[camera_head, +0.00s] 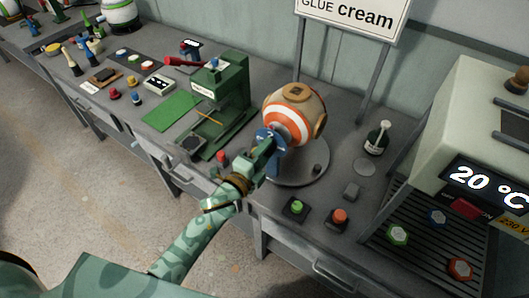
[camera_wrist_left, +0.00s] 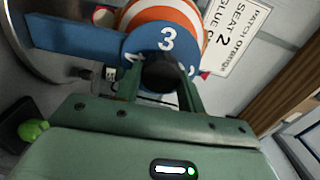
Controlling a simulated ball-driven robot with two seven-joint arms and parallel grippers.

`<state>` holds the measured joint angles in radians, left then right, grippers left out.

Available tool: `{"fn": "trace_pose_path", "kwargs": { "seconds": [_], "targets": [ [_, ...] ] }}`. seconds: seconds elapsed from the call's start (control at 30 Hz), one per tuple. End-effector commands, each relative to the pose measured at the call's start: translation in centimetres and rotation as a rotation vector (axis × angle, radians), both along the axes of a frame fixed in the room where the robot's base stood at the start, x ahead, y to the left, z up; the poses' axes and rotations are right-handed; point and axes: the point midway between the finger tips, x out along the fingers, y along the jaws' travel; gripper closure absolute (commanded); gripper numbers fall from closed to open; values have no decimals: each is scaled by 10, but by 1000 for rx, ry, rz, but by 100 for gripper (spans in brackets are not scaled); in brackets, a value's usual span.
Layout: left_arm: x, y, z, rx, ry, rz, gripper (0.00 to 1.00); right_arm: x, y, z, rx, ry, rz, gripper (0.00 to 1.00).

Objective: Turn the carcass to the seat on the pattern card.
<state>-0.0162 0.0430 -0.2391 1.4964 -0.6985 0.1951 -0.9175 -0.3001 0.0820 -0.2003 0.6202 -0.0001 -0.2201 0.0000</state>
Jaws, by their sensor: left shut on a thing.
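The carcass (camera_head: 290,110) is a ball with orange and white bands and tan patches, held above a round grey base plate (camera_head: 300,170). It shows partly at the top of the left wrist view (camera_wrist_left: 165,12). A blue numbered disc (camera_wrist_left: 165,40) stands in front of it, with 3 uppermost and parts of other numerals at its sides. My left gripper (camera_head: 270,145) is shut on the black knob (camera_wrist_left: 162,72) at the disc's middle. The pattern card (camera_wrist_left: 228,38) reads patch orange, seat 2 and glue; in the head view only "GLUE cream" shows (camera_head: 350,15).
A green press (camera_head: 225,95) stands left of the carcass. A green button (camera_head: 297,206) and a red-orange button (camera_head: 339,215) are near the bench's front edge.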

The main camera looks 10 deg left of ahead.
Motion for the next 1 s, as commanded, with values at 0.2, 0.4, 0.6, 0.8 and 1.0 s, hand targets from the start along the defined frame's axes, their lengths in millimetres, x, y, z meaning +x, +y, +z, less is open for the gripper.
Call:
{"fn": "trace_pose_path", "kwargs": {
  "seconds": [0.2,0.4,0.6,0.8,1.0],
  "targets": [
    [-1,0,-2,28,-6,0,100,0,0,-1,0,1,0,64],
    [-1,0,-2,31,-7,0,100,0,0,-1,0,0,0,64],
    [-1,0,-2,30,-6,0,50,0,0,-1,0,0,-1,64],
    [0,0,-1,28,-7,0,39,0,2,-1,2,1,-2,64],
    [-5,2,-1,28,-7,0,39,0,3,-1,4,0,-2,64]
  ]
}}
